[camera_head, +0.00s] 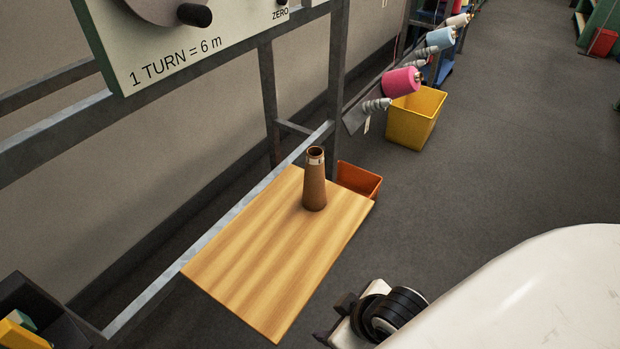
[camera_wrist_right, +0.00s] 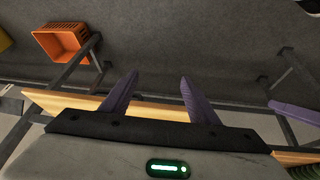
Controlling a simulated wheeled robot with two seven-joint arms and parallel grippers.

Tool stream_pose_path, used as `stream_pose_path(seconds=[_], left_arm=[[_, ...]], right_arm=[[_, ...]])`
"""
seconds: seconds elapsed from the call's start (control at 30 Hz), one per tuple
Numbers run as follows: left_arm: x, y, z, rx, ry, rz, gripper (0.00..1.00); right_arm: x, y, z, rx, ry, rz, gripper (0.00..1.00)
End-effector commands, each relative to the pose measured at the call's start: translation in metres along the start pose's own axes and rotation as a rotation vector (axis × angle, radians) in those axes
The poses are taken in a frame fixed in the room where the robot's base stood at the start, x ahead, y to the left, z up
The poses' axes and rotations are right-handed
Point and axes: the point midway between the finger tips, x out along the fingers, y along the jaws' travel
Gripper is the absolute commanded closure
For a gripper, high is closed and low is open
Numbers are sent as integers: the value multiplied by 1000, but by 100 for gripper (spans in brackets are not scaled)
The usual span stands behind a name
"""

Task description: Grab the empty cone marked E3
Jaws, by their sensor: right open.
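A brown empty cone (camera_head: 314,188) stands upright on the wooden shelf board (camera_head: 250,262), near its far right edge. It has a pale band near its open top, and any marking on it is too small to read. My right gripper (camera_head: 333,320) is off the near right side of the board, well apart from the cone. In the right wrist view its two purple fingers (camera_wrist_right: 160,76) are spread with nothing between them. The board's edge (camera_wrist_right: 150,111) shows there, but the cone does not. My left gripper is not in view.
A metal frame with a dial panel (camera_head: 190,40) rises behind the board. An orange crate (camera_head: 360,180) is on the floor beyond it. A yellow bin (camera_head: 415,120) and yarn cones, one pink (camera_head: 401,82), are farther back. A dark box (camera_head: 40,312) is at lower left.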

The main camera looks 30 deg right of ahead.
Motion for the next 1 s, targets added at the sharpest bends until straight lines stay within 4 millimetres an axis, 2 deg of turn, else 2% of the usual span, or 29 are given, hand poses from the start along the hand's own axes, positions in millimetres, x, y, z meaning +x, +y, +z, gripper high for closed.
stream_pose_path(seconds=[0.03,0.1,0.27,0.37,0.5,0.6,0.7,0.8,0.9,1.0], left_arm=[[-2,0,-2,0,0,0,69],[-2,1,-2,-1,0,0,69],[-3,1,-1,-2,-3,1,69],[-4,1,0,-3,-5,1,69],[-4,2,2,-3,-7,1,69],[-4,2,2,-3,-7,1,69],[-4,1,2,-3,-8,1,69],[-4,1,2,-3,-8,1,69],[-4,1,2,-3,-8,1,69],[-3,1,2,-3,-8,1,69]], right_arm=[[-18,10,-12,-99,-14,32,45],[-31,26,-26,-315,-34,91,45],[-39,56,-65,-808,-51,238,45],[-44,76,-96,-1152,-82,362,45],[-58,105,-146,-1655,-201,569,45],[-70,122,-175,-1949,-333,701,45],[-81,134,-196,-2157,-466,797,45],[-89,141,-209,-2284,-567,854,45],[-91,147,-216,-2345,-628,879,45],[-83,156,-223,-2362,-645,883,45]])
